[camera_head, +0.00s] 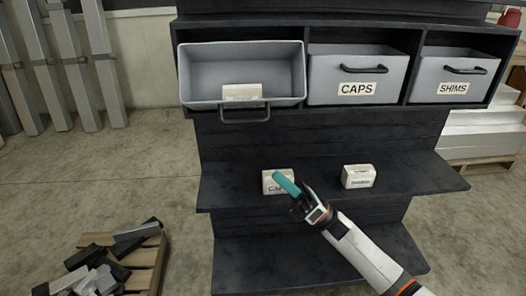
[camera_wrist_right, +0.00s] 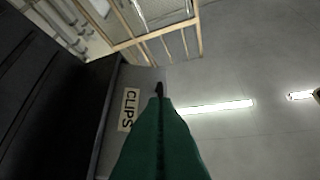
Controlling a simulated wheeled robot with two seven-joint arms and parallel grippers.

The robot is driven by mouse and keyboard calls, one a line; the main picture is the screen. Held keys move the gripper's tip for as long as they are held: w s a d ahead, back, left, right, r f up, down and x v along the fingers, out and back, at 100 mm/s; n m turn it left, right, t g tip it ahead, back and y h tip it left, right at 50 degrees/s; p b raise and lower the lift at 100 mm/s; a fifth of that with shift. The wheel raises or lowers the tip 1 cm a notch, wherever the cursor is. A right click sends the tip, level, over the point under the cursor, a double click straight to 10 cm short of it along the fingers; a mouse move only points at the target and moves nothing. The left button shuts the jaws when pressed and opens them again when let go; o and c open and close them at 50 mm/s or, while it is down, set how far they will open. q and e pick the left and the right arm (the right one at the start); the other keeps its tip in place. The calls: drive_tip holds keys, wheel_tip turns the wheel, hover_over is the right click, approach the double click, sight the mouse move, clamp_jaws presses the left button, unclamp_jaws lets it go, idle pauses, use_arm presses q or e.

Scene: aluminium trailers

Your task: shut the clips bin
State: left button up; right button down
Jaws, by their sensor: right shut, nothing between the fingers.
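The clips bin (camera_head: 242,66) is the grey left bin of the upper row in the head view. It stands open, pulled out and tipped forward, so its inside shows, with its dark handle (camera_head: 245,114) at the front. My right gripper (camera_head: 278,177) has teal fingers, shut and empty. In the head view it appears below the bin, in front of a white box on the shelf. The fingers (camera_wrist_right: 162,102) fill the lower middle of the wrist view. My left gripper is out of view.
The CAPS bin (camera_head: 328,78) and SHIMS bin (camera_head: 435,72) sit closed in the dark rack. White boxes stand on the shelf below, one behind my gripper (camera_head: 269,187), another at right (camera_head: 358,177). A scrap-laden pallet (camera_head: 150,262) is at lower left.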

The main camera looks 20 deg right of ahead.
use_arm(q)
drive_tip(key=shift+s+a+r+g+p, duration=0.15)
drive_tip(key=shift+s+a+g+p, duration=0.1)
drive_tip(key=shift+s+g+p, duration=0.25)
use_arm(e)
drive_tip(key=d+r+x, duration=0.2)
drive_tip(key=x, duration=1)
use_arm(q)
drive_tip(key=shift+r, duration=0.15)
use_arm(e)
drive_tip(key=shift+r, duration=0.15)
